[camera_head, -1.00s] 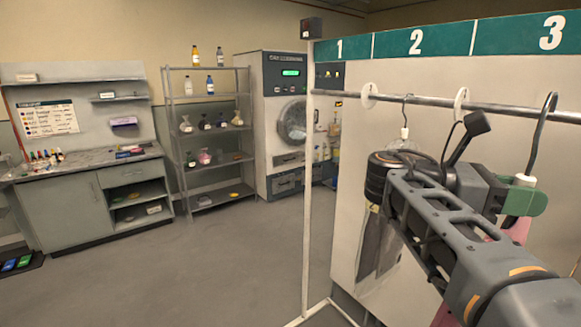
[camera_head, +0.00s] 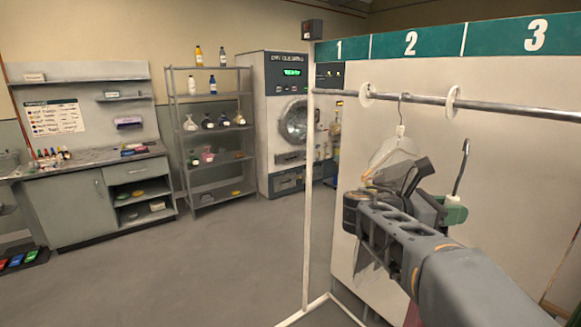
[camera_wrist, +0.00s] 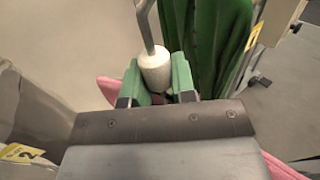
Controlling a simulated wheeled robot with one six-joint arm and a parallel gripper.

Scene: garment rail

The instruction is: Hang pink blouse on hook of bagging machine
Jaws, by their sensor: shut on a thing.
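My gripper (camera_head: 455,211) is shut on the white neck of a hanger (camera_wrist: 154,68), its green fingers on either side. The hanger's dark metal hook (camera_head: 461,166) points up, below the rail and apart from it. Pink cloth of the blouse (camera_wrist: 109,88) shows beside the fingers in the wrist view. A little pink (camera_head: 413,313) shows under my arm in the head view; my arm hides most of the blouse. I cannot make out a bagging machine or its hook.
The metal rail (camera_head: 520,111) has white ring dividers and a hanger with a clear-covered garment (camera_head: 395,150), close left of my gripper. Numbered panel 1-2-3 stands behind. A green garment (camera_wrist: 208,45) shows in the wrist view.

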